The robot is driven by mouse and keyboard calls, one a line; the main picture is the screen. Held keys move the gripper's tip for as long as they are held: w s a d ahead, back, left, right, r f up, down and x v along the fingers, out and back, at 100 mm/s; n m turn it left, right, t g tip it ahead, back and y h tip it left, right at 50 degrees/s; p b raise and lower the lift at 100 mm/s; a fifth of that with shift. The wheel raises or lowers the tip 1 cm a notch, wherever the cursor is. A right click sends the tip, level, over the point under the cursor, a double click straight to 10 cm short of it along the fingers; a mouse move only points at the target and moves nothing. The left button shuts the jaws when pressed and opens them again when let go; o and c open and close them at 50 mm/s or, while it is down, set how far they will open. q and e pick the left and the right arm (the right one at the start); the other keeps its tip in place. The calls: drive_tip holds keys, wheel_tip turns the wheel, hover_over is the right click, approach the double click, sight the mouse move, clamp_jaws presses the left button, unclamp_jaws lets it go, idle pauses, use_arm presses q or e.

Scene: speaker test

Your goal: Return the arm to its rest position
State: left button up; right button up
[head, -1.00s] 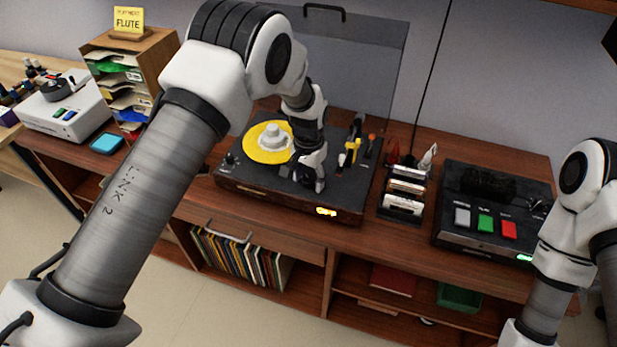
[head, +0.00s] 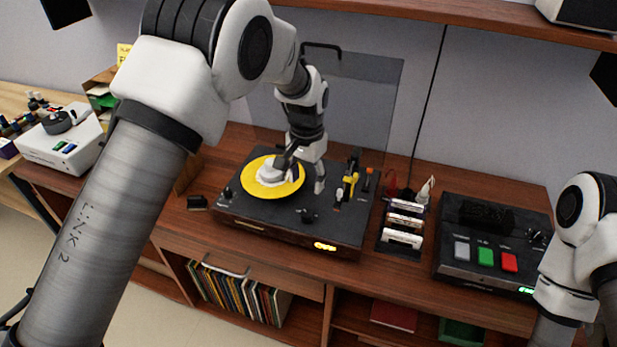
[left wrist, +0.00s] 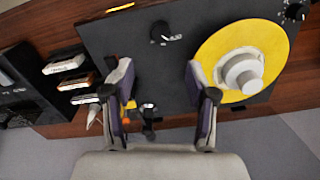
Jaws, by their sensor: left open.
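My left gripper (head: 301,175) is above the turntable (head: 270,222), with its fingers apart and nothing between them. In the left wrist view the two open fingers (left wrist: 158,80) hang over the dark deck (left wrist: 150,60). The yellow record (head: 262,188) lies on the platter, with a pale round piece at its centre. In the wrist view the record (left wrist: 220,50) is to the right of the fingers. My right arm shows at the right edge of the head view, but its gripper is out of sight.
A clear raised lid (head: 365,110) stands behind the turntable. Right of it are a rack of cassettes (head: 402,225) and a black deck with coloured buttons (head: 480,235). A white device (head: 62,145) is at far left. Records (head: 235,290) fill a shelf below.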

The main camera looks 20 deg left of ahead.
use_arm(q)
drive_tip(key=s+a+f+n+g, duration=0.1)
drive_tip(key=s+a+f+g, duration=0.1)
drive_tip(key=s+f, duration=0.75)
drive_tip(key=s+a+f+g, duration=0.2)
drive_tip(key=s+f+g, duration=0.1)
drive_tip(key=s+f, duration=0.6)
drive_tip(key=s+a+f+n+t, duration=0.15)
drive_tip(key=s+f, duration=0.25)
drive_tip(key=s, duration=0.7)
drive_tip(key=s+a+f+n, duration=0.1)
drive_tip(key=s+a+f, duration=0.15)
drive_tip(key=s, duration=0.75)
drive_tip(key=w+t, duration=0.3)
drive_tip(key=w, duration=0.1)
drive_tip(key=shift+d+t, duration=0.25)
